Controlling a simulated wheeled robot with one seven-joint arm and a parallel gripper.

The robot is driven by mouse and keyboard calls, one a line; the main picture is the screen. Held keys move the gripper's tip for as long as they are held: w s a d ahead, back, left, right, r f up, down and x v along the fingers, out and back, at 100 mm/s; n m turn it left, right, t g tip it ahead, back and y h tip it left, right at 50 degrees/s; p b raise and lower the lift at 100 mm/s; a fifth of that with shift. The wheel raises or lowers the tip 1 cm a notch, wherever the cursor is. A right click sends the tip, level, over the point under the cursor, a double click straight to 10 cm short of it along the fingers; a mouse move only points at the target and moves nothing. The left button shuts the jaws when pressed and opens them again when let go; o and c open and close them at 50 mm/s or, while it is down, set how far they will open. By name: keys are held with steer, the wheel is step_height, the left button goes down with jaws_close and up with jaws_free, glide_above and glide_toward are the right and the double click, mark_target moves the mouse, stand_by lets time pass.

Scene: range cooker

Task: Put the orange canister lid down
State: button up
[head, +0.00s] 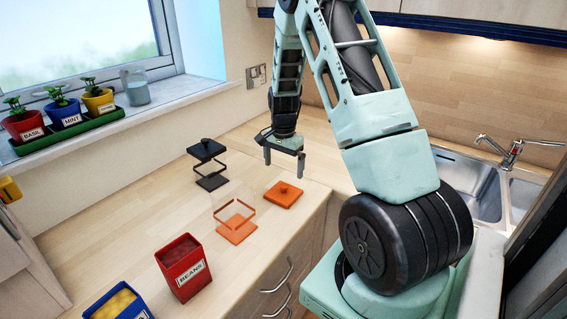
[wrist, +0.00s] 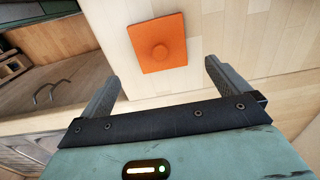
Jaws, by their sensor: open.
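The orange canister lid (head: 284,195) lies flat on the wooden counter, knob up, to the right of the orange-based clear canister (head: 237,232). That canister stands without a lid. In the wrist view the lid (wrist: 160,42) shows whole, beyond my fingertips, with its round knob near its middle. My gripper (head: 284,160) is above the counter, apart from the lid, with its fingers spread and nothing between them. The open gripper (wrist: 160,77) also shows in the wrist view.
A black-lidded clear canister (head: 208,165) stands behind. A red beans tin (head: 182,266) and a blue tin (head: 118,303) are at the front left. Potted herbs (head: 67,113) line the windowsill. The sink (head: 470,190) is at the right, past the counter edge.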

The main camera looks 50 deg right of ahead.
steer(key=s+a+r+n, duration=0.1)
steer(key=a+r+n, duration=0.3)
steer(key=a, duration=0.7)
steer(key=s+a+r+n+y, duration=0.1)
steer(key=a+r+n, duration=0.25)
steer(key=a, duration=0.65)
steer(key=s+a+r+n, duration=0.1)
steer(key=a+r+n, duration=0.35)
steer(key=a, duration=0.65)
steer(key=s+a+r+n, duration=0.1)
steer(key=s+a+n, duration=0.5)
steer(key=s, duration=0.4)
steer(key=s+a+n, duration=0.6)
steer(key=s, duration=0.4)
steer(key=shift+r+n, duration=0.4)
steer(key=shift+a, duration=0.1)
